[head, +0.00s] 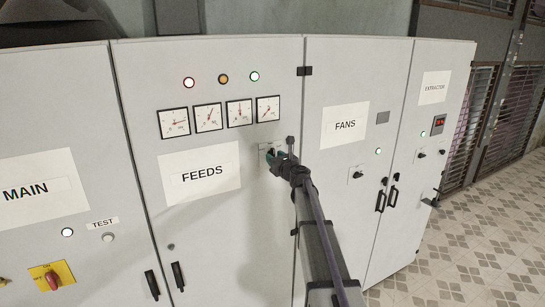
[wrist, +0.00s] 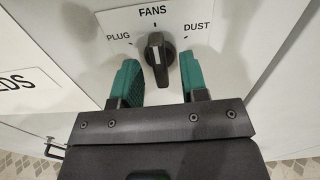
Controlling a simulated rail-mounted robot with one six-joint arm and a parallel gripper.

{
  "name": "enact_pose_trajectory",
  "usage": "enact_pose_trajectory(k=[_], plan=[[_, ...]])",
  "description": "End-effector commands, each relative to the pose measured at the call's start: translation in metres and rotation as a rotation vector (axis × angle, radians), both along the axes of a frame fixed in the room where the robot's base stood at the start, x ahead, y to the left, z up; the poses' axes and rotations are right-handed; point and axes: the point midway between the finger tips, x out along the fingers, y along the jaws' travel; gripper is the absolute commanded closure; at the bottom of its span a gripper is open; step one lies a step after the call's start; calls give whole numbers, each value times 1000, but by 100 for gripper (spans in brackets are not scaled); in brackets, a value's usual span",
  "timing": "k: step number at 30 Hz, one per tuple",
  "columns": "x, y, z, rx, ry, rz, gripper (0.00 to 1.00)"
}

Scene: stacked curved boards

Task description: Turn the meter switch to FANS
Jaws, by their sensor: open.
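The meter switch is a black knob (wrist: 158,58) on a white plate (wrist: 200,28) marked PLUG, FANS and DUST. In the wrist view its grip stands nearly upright, and its white mark points up at the FANS tick. My gripper (wrist: 159,78) is open, with one green finger on the left of the knob and one on the right. Gaps show between the fingers and the knob. In the head view my gripper (head: 277,157) is at the FEEDS panel, right of its label, and hides most of the switch.
The FEEDS panel (head: 215,215) carries several dials (head: 207,118) and three lamps above the switch. The FANS panel (head: 345,200) has a small knob (head: 358,174) and a door handle (head: 380,200). Open tiled floor (head: 470,250) lies at the right.

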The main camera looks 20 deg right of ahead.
Motion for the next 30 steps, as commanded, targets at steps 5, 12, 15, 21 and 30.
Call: enact_pose_trajectory(k=[5,12,15,21,30], plan=[[-25,-1,0,0,0,-1,60],[-56,-3,0,-1,0,-1,60],[-63,-4,0,-1,0,-1,60],[-63,-4,0,-1,0,0,60],[-63,1,-1,-111,-6,32,60]])
